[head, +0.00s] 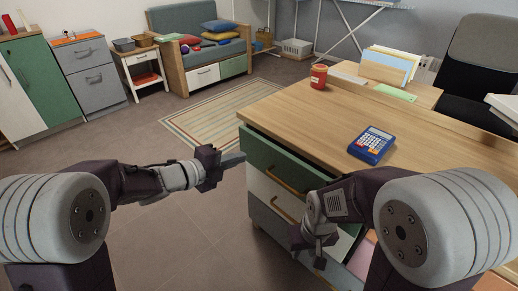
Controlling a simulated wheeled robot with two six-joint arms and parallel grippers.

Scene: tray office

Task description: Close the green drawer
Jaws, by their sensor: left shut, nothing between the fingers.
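The green drawer (272,162) is the top drawer of the wooden desk's drawer unit, with a wooden bar handle (286,182) on its front. Its front stands out a little from under the desk top, and a dark gap shows above it, so it is partly open. My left gripper (238,160) is shut and empty, with its tips just left of the green front; I cannot tell if they touch it. My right gripper (318,264) points down in front of the lower drawers, below the green drawer; its finger opening is unclear.
A white drawer (262,188) and a grey drawer (268,221) sit below the green one. On the desk top (310,127) are a blue calculator (371,145) and a red jar (318,76). The floor left of the desk is open, with a striped rug (212,117).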

